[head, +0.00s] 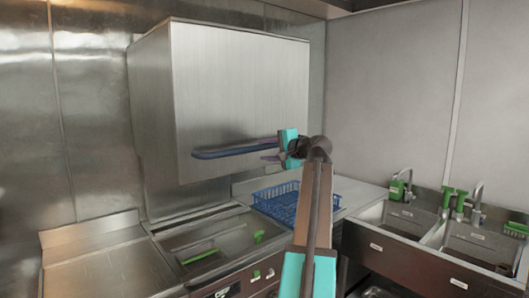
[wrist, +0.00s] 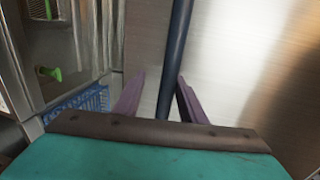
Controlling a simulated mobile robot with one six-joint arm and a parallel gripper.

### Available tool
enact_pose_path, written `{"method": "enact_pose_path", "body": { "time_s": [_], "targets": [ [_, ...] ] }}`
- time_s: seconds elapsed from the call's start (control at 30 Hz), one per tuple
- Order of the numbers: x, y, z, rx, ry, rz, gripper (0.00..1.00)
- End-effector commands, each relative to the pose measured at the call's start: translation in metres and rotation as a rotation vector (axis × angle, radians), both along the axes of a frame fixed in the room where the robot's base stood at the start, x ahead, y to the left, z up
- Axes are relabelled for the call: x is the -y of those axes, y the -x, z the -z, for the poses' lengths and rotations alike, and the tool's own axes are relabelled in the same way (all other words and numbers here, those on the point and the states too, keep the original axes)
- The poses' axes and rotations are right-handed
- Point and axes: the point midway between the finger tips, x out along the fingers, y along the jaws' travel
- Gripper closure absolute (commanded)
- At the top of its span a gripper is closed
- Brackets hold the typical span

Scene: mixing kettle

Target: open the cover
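The cover (head: 240,90) is a large box-shaped steel hood at the centre-left of the head view. It sits raised above the sink-like basin (head: 215,245), whose inside shows below it. A dark blue bar handle (head: 225,152) runs across the lower front of the cover. My gripper (head: 270,149) is at the right part of this handle. In the wrist view the handle (wrist: 178,50) passes between the two purple fingers of my gripper (wrist: 160,95). The fingers are apart, with a gap visible on both sides of the bar.
A blue rack (head: 285,205) stands on the counter right of the basin, below my arm. Sinks (head: 395,220) with green-handled taps are at the right. A bare steel counter (head: 100,262) lies at the left. Steel walls close off the back.

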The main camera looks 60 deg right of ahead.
Motion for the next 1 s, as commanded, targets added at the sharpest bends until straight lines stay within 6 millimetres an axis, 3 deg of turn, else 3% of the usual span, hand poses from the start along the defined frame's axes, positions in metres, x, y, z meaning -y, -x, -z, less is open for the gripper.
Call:
{"method": "enact_pose_path", "body": {
  "time_s": [0.7, 1.0],
  "targets": [
    [-0.033, 0.100, -0.019, 0.000, 0.001, 0.003, 0.63],
    [-0.039, 0.119, -0.024, -0.001, 0.000, 0.001, 0.63]
  ]
}}
